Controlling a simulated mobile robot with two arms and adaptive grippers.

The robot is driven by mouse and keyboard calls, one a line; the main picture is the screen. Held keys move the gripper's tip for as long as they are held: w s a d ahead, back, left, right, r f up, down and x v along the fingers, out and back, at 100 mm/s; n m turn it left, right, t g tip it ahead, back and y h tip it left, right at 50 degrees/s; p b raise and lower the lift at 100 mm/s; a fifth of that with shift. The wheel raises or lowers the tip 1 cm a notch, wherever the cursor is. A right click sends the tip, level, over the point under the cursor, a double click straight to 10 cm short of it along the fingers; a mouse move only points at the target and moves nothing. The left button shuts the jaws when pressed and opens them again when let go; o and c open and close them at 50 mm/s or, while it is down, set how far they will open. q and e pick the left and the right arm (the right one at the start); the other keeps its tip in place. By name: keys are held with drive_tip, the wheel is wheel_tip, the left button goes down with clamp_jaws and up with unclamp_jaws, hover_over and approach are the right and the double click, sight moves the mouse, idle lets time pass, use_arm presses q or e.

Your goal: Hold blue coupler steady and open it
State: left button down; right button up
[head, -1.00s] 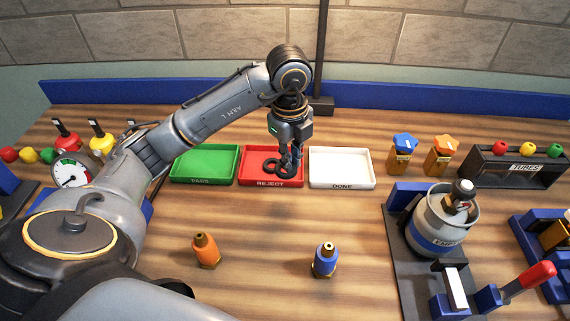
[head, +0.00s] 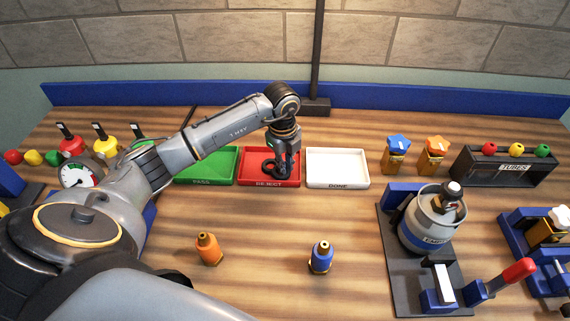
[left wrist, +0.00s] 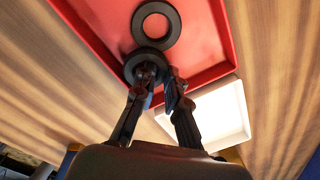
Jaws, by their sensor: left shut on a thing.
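The blue coupler (head: 321,257) stands upright on the wooden table, right of an orange coupler (head: 208,249). No gripper touches it. My left gripper (head: 283,168) is low over the red REJECT tray (head: 243,164), well behind the blue coupler. In the left wrist view its fingers (left wrist: 160,80) are at a black ring (left wrist: 147,60), shut on its edge; the exact contact is partly hidden. A second black ring (left wrist: 156,25) lies beside it in the tray. My right gripper is not in view.
A grey canister (head: 430,222) stands in a fixture at right, near a red-handled clamp (head: 518,270). The table around the blue coupler is clear.

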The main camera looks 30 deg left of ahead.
use_arm(q)
drive_tip(key=c, duration=1.6)
unclamp_jaws()
drive_tip(key=shift+s+f, duration=0.2)
drive_tip(key=shift+f, duration=0.25)
drive_tip(key=shift+o, duration=1.1)
drive_tip(key=shift+w+a, duration=0.1)
drive_tip(key=shift+w, duration=0.1)
drive_tip(key=shift+r, duration=0.15)
wheel_tip(320, 180, up, 12)
drive_tip(key=b, duration=0.2)
drive_tip(key=shift+s+b, duration=0.3)
drive_tip(key=shift+b, duration=0.05)
